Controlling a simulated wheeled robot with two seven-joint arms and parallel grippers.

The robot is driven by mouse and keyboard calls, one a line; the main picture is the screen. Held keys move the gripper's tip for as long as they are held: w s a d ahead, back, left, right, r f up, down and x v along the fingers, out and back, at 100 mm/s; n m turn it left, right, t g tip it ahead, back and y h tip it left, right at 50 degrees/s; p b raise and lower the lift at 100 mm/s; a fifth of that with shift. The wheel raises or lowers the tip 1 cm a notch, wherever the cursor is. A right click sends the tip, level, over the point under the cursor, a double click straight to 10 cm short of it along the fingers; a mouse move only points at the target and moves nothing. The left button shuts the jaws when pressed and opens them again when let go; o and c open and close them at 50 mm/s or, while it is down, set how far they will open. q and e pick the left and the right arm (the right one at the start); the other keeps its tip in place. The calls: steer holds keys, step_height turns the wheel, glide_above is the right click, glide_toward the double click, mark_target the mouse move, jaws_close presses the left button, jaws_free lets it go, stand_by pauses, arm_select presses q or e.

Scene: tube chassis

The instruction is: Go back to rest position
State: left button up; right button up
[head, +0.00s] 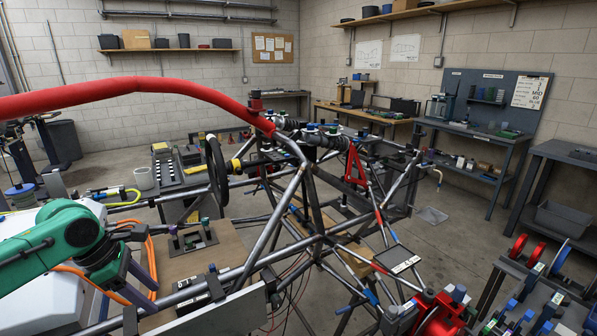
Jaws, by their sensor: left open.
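My left arm (62,240), green and dark, comes in from the lower left. Its gripper (146,296) points down and to the right, with its jaws apart and nothing seen between them. It is at the left of the tube chassis (262,240), near its lower left tubes. How close the jaws are to the tubes I cannot tell. My right gripper is not in view. The chassis is a frame of grey metal tubes, with a thick red padded bar (130,92) arching across the upper left and a dark steering wheel (217,170).
An orange cable (152,250) runs beside my left gripper. A small dark holder (192,240) stands on a brown board behind it. A blue workbench (485,140) stands at the right, and red reels (535,255) at the lower right. Bare floor (440,240) lies right of the chassis.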

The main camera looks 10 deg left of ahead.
arm_select(q)
steer(key=s+d+f+m, duration=0.3)
steer(key=d+f+m, duration=0.55)
steer(key=m, duration=0.25)
steer(key=s+d+f+m, duration=0.3)
steer(key=d+f+m, duration=0.5)
steer(key=f+m, duration=0.25)
steer(key=s+a+m+t+y, duration=0.1)
steer(key=s+a+m+y, duration=0.25)
steer(key=s, duration=0.35)
steer(key=s+f+m+g, duration=0.1)
steer(key=s+f, duration=0.1)
steer(key=f, duration=1.1)
steer(key=s+f+g, duration=0.1)
steer(key=s+f, duration=0.1)
steer(key=f, duration=1.1)
steer(key=s+a+f, duration=0.2)
steer(key=s+f, duration=1)
steer(key=s, duration=0.3)
steer(key=shift+a+m+g, duration=0.3)
steer(key=shift+a, duration=0.1)
